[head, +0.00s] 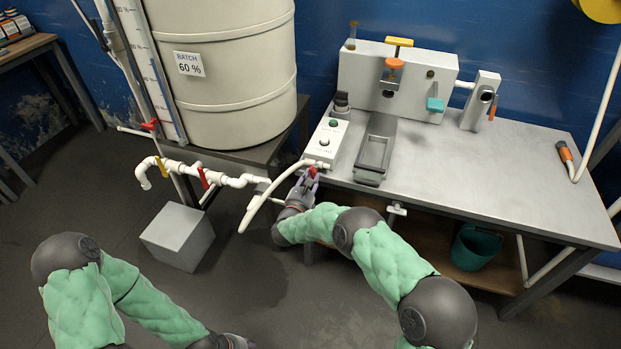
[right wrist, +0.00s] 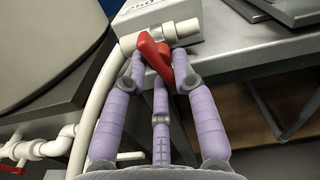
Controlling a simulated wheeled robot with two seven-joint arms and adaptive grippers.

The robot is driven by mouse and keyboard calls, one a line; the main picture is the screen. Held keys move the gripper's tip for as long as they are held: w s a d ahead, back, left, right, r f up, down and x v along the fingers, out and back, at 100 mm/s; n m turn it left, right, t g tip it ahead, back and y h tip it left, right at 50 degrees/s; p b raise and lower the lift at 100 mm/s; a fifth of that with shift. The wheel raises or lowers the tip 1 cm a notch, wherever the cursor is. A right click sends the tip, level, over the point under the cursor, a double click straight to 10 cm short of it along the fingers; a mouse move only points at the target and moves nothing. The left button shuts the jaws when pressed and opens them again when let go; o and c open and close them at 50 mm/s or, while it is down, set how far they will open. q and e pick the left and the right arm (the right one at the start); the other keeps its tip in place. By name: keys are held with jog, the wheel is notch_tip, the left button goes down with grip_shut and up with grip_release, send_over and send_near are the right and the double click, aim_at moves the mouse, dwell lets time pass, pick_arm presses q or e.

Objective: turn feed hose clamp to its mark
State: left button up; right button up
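The red feed hose clamp (right wrist: 156,54) sits on the white pipe joint at the control box in the right wrist view. It also shows as a small red patch in the head view (head: 312,171). My right gripper (right wrist: 160,66) has its purple fingers on both sides of the red handle, seemingly closed against it; it also shows in the head view (head: 307,180). The cream feed hose (head: 259,208) runs from this joint down to the left. I cannot make out a mark. My left gripper (head: 236,342) is partly cut off at the bottom edge.
The control box (head: 328,140) and a metal tray (head: 376,150) stand on the steel table (head: 480,180). A large tank (head: 225,80) is at left, with white piping and red and yellow valves (head: 203,178) below. A grey block (head: 178,236) stands on the floor.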

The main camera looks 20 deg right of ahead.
jog(key=shift+r, duration=0.1)
jog(key=v, duration=1.2)
jog(key=shift+w, duration=0.1)
